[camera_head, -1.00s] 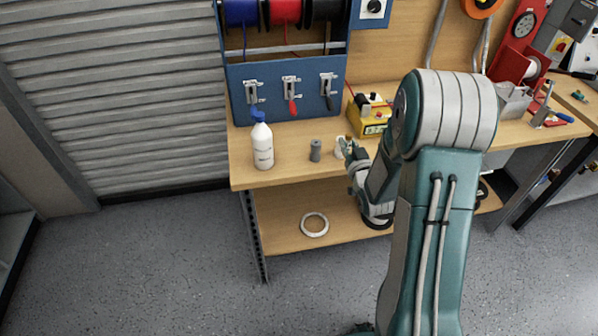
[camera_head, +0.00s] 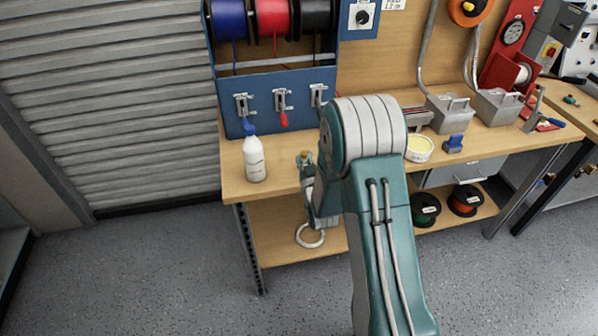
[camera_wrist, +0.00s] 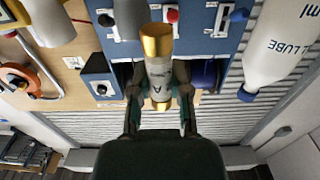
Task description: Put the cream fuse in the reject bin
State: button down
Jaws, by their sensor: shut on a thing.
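My gripper (camera_wrist: 160,97) is shut on the cream fuse (camera_wrist: 159,72), which has a pale body with dark print and gold caps. In the wrist view the fuse stands lengthwise between the two fingers. In the head view my gripper (camera_head: 307,172) is above the bench's front edge, right of the white bottle, and the fuse's gold end (camera_head: 305,157) just shows. Much of the gripper is hidden by my arm. Two grey open bins (camera_head: 450,115) (camera_head: 497,107) stand at the back right of the bench; I cannot tell whether either is the reject bin.
A white bottle with a blue cap (camera_head: 254,158) stands at the bench's left end. A blue switch panel (camera_head: 262,100) stands behind. Cable reels (camera_head: 425,209) are on the lower shelf.

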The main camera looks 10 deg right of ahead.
jog(key=f, duration=0.1)
jog(key=a+f, duration=0.2)
jog(key=f, duration=0.1)
jog(key=shift+w, duration=0.25)
jog(key=shift+f, duration=0.3)
jog(key=shift+d, duration=0.1)
jog(key=shift+d, duration=0.1)
jog(key=c, duration=0.6)
grip_release()
jog(key=shift+c, duration=0.2)
jog(key=shift+o, duration=0.3)
